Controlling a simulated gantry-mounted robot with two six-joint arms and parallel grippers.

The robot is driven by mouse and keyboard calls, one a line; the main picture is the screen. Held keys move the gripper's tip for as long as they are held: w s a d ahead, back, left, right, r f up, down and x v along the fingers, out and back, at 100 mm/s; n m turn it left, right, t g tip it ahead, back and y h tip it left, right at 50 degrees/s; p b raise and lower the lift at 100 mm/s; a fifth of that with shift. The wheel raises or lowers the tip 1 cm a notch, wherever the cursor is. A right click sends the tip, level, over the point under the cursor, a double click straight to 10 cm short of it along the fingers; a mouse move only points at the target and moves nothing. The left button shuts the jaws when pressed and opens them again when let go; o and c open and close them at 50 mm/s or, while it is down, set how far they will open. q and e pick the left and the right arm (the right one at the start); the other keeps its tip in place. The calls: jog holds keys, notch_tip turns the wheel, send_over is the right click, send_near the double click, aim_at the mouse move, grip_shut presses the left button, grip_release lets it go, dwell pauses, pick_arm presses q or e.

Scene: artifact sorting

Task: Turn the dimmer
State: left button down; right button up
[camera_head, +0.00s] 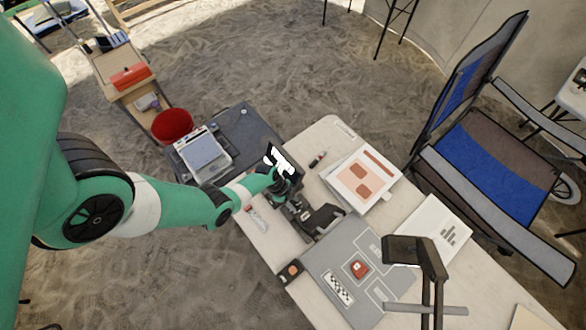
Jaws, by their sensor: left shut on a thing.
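My left gripper (318,222) reaches in from the left on its green arm and is low over the table, by the upper left edge of the grey mat. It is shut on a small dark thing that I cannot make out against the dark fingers. A small dark box with an orange-red round spot (291,271) lies at the table's left edge, below the gripper and apart from it; it may be the dimmer, but I cannot tell. A dark lamp-like fixture (410,250) on thin posts stands at the right of the mat. My right gripper is not in view.
The grey mat (330,258) bears a red block (358,269) and a checkered scale strip (339,288). A printed sheet (360,180), a red-and-black marker (318,160) and a white booklet (437,228) lie on the table. A blue chair (487,170) stands beyond the right edge.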

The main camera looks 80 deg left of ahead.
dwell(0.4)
pick_arm(q)
jog(key=c, duration=0.6)
grip_release()
jog(key=p+v, duration=1.1)
jog(key=p, duration=0.1)
jog(key=shift+a+r, duration=0.1)
jog(key=shift+r, duration=0.25)
